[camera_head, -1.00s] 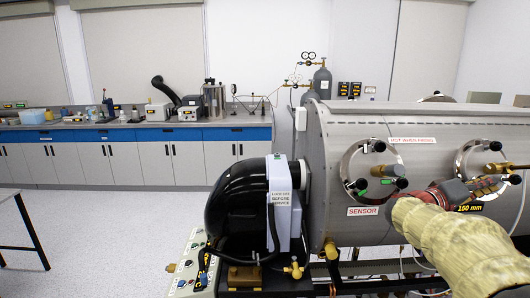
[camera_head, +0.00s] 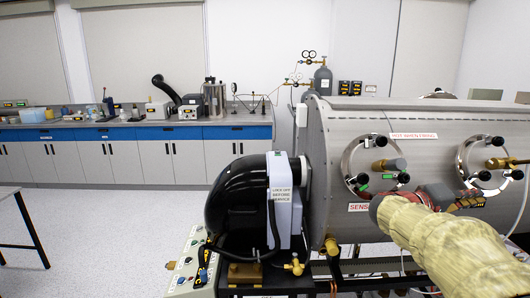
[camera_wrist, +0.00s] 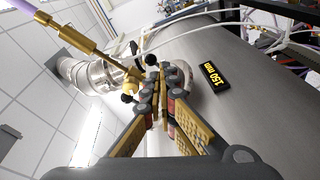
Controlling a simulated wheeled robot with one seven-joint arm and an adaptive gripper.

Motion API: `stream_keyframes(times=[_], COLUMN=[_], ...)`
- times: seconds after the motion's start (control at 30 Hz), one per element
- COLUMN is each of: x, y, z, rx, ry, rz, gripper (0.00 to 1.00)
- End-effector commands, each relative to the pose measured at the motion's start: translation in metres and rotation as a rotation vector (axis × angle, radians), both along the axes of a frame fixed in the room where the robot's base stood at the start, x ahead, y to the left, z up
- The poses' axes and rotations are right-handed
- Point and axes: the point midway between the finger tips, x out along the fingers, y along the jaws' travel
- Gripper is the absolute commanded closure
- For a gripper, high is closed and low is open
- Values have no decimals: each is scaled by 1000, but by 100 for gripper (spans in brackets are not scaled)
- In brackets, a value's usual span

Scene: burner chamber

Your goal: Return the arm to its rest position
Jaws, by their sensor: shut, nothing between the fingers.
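My arm in its beige sleeve (camera_head: 455,235) reaches in from the lower right of the head view, in front of the steel burner chamber (camera_head: 420,118). My gripper (camera_wrist: 159,88) shows in the middle of the wrist view, its fingers shut with nothing between them. In the head view the sleeve partly hides the gripper. A round port fitting with black knobs appears beyond the fingertips; I cannot tell the gap.
Ports with protruding knobs (camera_head: 377,165) stick out of the chamber wall. A black blower housing (camera_head: 235,195) stands at its left end. A brass rod (camera_wrist: 92,43) crosses the wrist view's upper left. The floor (camera_head: 110,235) at left is open.

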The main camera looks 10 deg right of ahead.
Motion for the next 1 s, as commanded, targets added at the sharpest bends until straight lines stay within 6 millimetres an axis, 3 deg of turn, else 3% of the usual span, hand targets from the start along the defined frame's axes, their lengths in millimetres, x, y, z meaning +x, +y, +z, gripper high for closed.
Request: stream_keyframes(times=[0.03,0.1,0.27,0.5,0.73,0.9,1.0], x=[-7,-22,-63,-115,-157,-187,-202], y=[2,8,48,150,272,359,392], z=[-27,-63,-128,-189,-212,-205,-194], rx=[68,180,448,830,1159,1367,1438], ry=[50,113,201,227,151,36,-23], rz=[-11,-25,-23,70,233,372,428], gripper=[100,100,100,100,100,100,100])
